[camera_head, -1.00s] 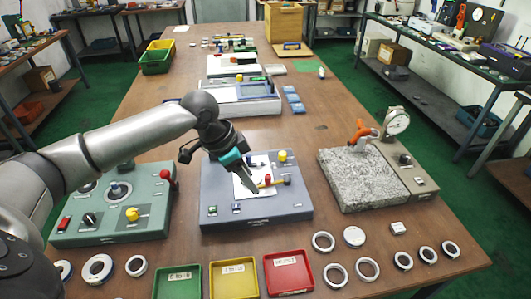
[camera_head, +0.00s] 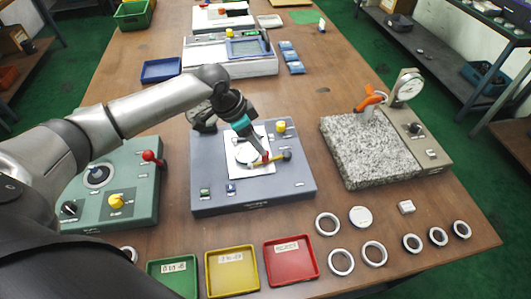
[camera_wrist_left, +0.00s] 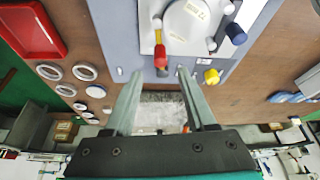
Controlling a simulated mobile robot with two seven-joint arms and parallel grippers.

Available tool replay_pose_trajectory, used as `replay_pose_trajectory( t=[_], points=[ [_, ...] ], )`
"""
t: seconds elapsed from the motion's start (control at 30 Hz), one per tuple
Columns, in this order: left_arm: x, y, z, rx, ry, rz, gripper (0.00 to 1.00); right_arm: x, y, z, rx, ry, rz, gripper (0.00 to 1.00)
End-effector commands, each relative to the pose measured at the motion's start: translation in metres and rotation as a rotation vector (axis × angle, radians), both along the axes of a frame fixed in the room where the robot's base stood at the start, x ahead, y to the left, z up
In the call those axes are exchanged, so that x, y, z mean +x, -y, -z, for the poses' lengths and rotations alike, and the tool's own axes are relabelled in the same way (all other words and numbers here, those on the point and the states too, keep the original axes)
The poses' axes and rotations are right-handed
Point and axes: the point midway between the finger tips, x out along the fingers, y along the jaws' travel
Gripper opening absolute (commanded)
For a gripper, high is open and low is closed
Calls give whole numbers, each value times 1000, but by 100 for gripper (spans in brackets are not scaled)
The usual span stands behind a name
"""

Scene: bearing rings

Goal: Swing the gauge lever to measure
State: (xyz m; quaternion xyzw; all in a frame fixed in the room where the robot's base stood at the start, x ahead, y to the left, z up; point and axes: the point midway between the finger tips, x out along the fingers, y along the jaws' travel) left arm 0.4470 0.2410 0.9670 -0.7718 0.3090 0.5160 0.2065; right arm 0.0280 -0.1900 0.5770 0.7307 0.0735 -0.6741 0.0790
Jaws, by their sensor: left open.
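My left gripper (camera_head: 262,154) is open above the grey box (camera_head: 205,178) in the middle of the table. In the left wrist view its fingers (camera_wrist_left: 160,78) are spread, and a red knob (camera_wrist_left: 160,56) on a yellow lever (camera_wrist_left: 158,34) lies just beyond and between the tips. The red knob also shows at the fingertips in the head view (camera_head: 265,157); contact cannot be told. A white round disc (camera_wrist_left: 187,18) lies on a white plate beside the lever. A dial gauge (camera_head: 409,86) with an orange handle (camera_head: 370,101) stands behind a granite block (camera_head: 365,150) at right.
A green box (camera_head: 140,190) with knobs and a red-balled lever stands at left. Green, yellow (camera_head: 231,270) and red (camera_head: 291,260) trays line the front. Several metal rings (camera_head: 341,262) lie at front right. A blue tray (camera_head: 161,70) lies behind.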

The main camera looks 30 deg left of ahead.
Motion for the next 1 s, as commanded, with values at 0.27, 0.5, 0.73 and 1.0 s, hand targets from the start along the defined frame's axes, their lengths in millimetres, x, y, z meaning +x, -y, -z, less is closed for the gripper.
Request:
replay_pose_trajectory(
  t=[0.27, 0.5, 0.73, 1.0],
  points=[
    [14, 14, 48, -2, 0, -1, 56, 4, 0, 11, 0, 6, 1, 0],
    [19, 18, 63, 0, 1, 1, 56, 7, 0, 13, 0, 11, 1, 0],
    [19, 18, 63, 0, 2, 1, 56, 7, 0, 13, 1, 12, 1, 0],
    [19, 18, 63, 0, 0, 0, 32, 8, -1, 13, 2, 13, 1, 0]
  ],
)
